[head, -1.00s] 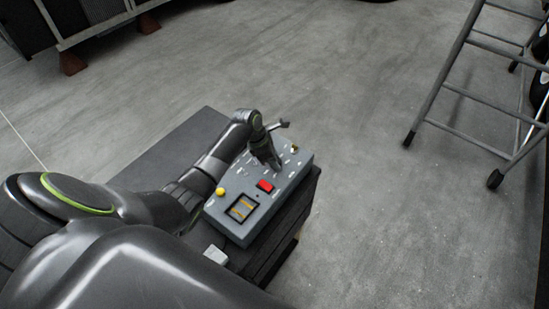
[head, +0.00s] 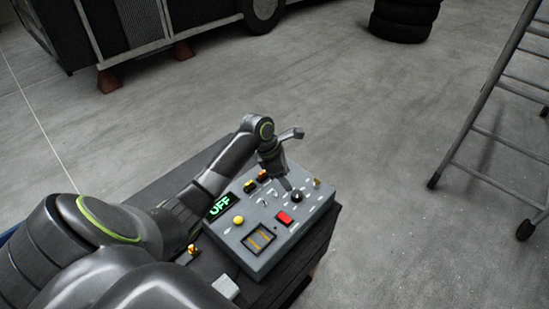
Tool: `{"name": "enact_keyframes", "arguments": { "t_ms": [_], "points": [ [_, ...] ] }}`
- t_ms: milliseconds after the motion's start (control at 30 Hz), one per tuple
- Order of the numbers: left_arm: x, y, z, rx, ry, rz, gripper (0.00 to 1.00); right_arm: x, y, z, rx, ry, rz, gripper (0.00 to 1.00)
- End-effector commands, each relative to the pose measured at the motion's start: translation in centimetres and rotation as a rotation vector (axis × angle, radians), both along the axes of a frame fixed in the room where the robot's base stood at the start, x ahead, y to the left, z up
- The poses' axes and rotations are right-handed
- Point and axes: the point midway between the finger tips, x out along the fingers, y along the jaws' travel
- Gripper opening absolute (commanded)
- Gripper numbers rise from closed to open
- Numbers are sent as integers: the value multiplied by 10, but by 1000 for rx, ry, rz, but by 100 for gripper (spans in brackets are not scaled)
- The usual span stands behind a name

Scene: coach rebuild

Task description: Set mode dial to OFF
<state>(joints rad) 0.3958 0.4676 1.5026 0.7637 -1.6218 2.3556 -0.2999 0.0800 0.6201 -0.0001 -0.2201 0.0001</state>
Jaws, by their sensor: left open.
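The grey control box (head: 262,262) sits on a dark cart top. A black round knob (head: 297,196), which looks like the mode dial, is on its top face. A display (head: 221,206) on the box's left side shows green letters reading OFF, partly beside my arm. The knob's pointer is too small to read. My right gripper is not in view.
The panel also carries a red switch (head: 285,218), a yellow button (head: 239,220), a framed gauge (head: 258,239) and small toggles. A ladder (head: 473,130) stands at right, stacked tyres (head: 403,18) at the back. The floor between is clear.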

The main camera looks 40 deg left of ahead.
Motion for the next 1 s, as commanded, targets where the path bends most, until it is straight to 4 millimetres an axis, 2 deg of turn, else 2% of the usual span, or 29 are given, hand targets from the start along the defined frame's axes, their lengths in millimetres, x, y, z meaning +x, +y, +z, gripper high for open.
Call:
{"name": "enact_keyframes", "arguments": {
  "t_ms": [200, 400, 600, 1000],
  "points": [
    [-11, 17, 46, 3, -4, 0, 57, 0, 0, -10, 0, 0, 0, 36],
    [-18, 25, 71, 2, -1, 2, 57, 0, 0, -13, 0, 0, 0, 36],
    [-20, 26, 79, 0, 1, 2, 57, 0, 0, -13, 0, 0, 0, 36],
    [-20, 26, 79, -1, 1, 1, 57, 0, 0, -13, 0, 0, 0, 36]
  ]
}}
